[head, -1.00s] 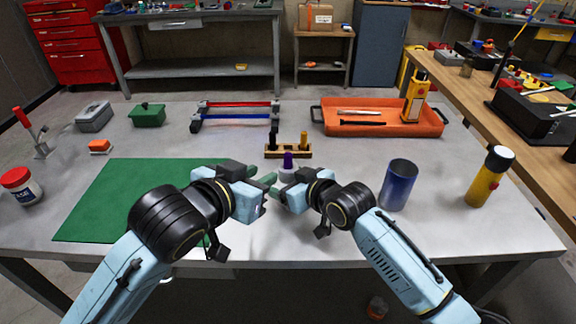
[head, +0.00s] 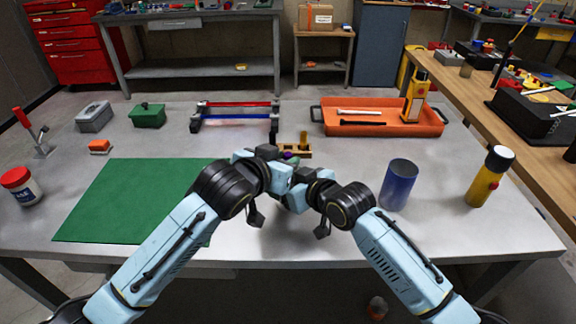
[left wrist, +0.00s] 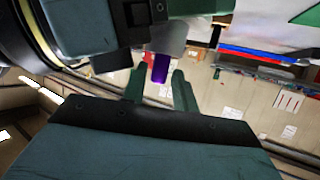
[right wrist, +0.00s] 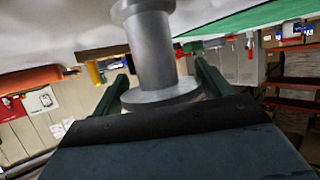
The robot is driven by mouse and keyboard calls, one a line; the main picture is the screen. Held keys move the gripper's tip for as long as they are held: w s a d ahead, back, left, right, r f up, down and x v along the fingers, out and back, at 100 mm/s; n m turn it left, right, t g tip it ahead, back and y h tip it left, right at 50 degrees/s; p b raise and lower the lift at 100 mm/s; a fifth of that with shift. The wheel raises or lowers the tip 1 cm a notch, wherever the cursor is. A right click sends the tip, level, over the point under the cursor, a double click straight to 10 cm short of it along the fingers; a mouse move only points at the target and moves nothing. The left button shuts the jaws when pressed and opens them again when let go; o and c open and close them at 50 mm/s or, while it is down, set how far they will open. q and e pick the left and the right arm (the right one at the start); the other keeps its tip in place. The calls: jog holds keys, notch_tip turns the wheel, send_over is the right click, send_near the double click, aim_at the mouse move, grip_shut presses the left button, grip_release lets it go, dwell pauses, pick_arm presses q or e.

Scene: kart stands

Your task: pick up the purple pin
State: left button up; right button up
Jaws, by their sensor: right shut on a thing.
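The purple pin (left wrist: 160,68) shows in the left wrist view between the fingers of my left gripper (left wrist: 160,85). Those fingers are open, with a small gap on each side of the pin. A grey flanged spool-shaped piece (right wrist: 152,45) stands between the fingers of my right gripper (right wrist: 160,75), which is shut on it. The purple pin sticks out of the end of a grey piece that appears to be this one. In the head view only a bit of the purple pin (head: 290,155) shows; my wrists hide the rest and the fingertips.
A wooden peg block (head: 301,153) with a brass peg stands just behind the grippers. A green mat (head: 125,205) lies left, and an orange tray (head: 350,128) lies behind.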

pick_arm(q)
grip_shut()
notch_tip(320, 180, up, 10)
dwell(0.6)
pick_arm(e)
jog(key=o, duration=1.3)
jog(key=shift+c, duration=0.2)
